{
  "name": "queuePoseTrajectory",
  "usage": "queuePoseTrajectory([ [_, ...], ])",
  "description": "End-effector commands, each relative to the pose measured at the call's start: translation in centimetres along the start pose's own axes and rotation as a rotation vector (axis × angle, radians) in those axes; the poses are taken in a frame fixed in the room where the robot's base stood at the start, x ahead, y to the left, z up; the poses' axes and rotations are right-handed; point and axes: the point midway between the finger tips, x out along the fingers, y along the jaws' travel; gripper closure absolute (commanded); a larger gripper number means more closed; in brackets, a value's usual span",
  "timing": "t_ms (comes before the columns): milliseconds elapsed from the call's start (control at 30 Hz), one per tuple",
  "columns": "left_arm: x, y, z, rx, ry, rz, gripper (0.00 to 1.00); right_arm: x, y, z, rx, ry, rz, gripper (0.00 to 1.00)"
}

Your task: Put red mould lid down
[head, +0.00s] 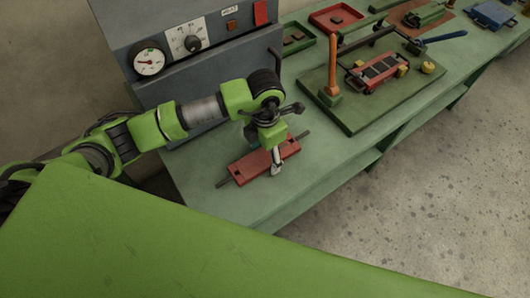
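The red mould lid (247,168) is a flat red block with dark rods sticking out at both ends. It is at the near left part of the green table (228,205), low over the top or resting on it; I cannot tell which. My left gripper (275,164) points down at the lid, with one pale finger in front of its near edge. The other finger is hidden, so its grip is unclear. The open red mould (377,72) with dark cavities sits on a green board to the right. My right gripper is out of view.
A grey machine (205,62) with a gauge and a dial stands behind my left arm. An upright orange handle (333,65) rises from the green board (352,118). Red (335,18) and green trays stand at the back. The front table strip is clear.

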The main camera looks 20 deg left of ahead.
Motion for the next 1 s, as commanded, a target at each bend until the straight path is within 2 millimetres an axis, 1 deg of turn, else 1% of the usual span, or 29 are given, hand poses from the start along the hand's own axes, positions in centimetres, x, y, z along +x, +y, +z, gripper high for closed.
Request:
queuePoseTrajectory([
  [167, -0.1, 0.0, 0.0, 0.0, 0.0, 0.0, 0.38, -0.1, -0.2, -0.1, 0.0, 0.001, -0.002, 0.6],
  [267, -0.5, 0.0, 0.0, -0.001, 0.0, 0.0, 0.38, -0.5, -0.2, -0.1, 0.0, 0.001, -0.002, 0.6],
  [333, -1.1, 0.1, 0.1, -0.001, -0.003, 0.001, 0.38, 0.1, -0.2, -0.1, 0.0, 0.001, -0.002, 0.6],
  [467, -3.5, 0.1, 0.2, 0.001, -0.006, 0.002, 0.38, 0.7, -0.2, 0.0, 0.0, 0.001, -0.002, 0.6],
  [700, -8.7, 0.1, 0.2, 0.001, -0.005, 0.002, 0.38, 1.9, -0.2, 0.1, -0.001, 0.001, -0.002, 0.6],
  [833, -10.7, 0.1, 0.1, 0.0, -0.003, 0.001, 0.38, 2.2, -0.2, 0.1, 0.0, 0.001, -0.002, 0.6],
  [900, -11.5, 0.1, 0.1, -0.001, -0.003, 0.001, 0.38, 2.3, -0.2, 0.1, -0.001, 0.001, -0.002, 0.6],
  [1000, -12.1, 0.0, 0.0, 0.0, -0.001, 0.0, 0.38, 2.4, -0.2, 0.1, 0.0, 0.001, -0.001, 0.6],
])
